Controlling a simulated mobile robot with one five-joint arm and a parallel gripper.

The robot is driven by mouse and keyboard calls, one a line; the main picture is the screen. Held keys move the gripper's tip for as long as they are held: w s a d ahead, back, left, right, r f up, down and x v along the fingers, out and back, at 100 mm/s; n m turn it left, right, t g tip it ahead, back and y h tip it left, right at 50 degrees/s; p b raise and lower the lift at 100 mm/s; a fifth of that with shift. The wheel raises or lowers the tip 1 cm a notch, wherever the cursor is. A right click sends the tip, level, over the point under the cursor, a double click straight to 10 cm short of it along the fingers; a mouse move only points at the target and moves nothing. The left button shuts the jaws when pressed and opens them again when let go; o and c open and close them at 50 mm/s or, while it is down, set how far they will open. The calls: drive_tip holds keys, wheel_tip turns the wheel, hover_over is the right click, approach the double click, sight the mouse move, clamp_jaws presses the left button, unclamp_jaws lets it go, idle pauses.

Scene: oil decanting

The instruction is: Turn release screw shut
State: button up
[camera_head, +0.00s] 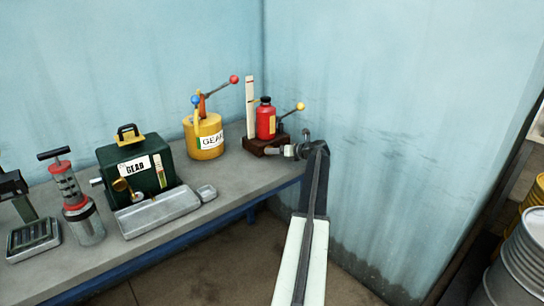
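A red bottle jack (265,120) with a black top stands on a dark brown base (259,148) at the back right of the bench. A lever with a yellow knob (300,106) rises to its right.
A yellow GEAR can (204,136) with red and blue knobs stands left of the jack. A white marked strip (250,107) stands behind the jack. A green GEAR box (138,168), grey tray (158,212) and pump (78,205) are further left. Blue walls close the corner.

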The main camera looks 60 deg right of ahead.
sight(273, 158)
drive_tip(key=x, duration=0.3)
drive_tip(key=shift+d+b, duration=0.1)
drive_tip(key=shift+b, duration=0.2)
